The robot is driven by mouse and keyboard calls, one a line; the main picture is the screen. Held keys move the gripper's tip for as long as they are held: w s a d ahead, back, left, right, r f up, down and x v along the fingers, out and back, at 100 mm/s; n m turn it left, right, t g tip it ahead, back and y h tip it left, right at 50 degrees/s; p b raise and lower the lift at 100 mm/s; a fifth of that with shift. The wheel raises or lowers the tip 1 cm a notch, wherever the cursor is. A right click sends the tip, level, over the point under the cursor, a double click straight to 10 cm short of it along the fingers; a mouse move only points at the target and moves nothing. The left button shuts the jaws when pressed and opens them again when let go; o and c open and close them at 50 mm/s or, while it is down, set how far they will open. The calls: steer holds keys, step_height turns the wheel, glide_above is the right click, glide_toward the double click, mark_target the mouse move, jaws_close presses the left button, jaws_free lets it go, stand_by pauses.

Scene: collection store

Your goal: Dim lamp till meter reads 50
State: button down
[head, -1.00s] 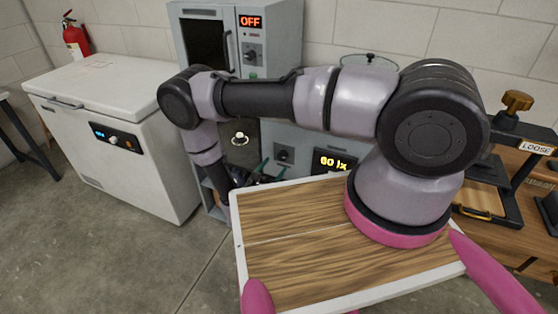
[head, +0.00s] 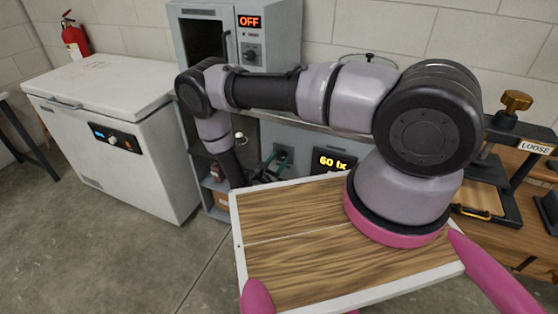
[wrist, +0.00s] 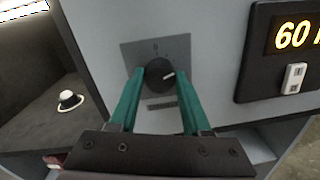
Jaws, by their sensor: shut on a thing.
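The dimmer knob (wrist: 159,76) is round and dark with a pale pointer mark, on a grey plate on the cabinet front. The pointer aims to the right and slightly up. My gripper (wrist: 160,82) has a teal finger on each side of the knob and is shut on it. The gripper (head: 270,164) is small and partly hidden by my arm in the head view. The light meter display (head: 334,161) reads 60 lx, and the wrist view also shows 60 (wrist: 294,34). A bright lamp strip (wrist: 22,9) glows at the upper left of the wrist view.
A small white domed object (wrist: 70,100) sits in the dark booth left of the knob. An oven-like unit (head: 285,45) showing OFF stands above. A white chest freezer (head: 105,80) is at left. A press labelled LOOSE (head: 510,130) is at right.

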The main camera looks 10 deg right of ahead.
steer(key=shift+a+n, duration=0.1)
steer(key=shift+n, duration=1)
steer(key=shift+c, duration=1.8)
jaws_free()
steer(key=v, duration=1)
steer(key=shift+s+a, duration=0.2)
steer(key=shift+s, duration=0.1)
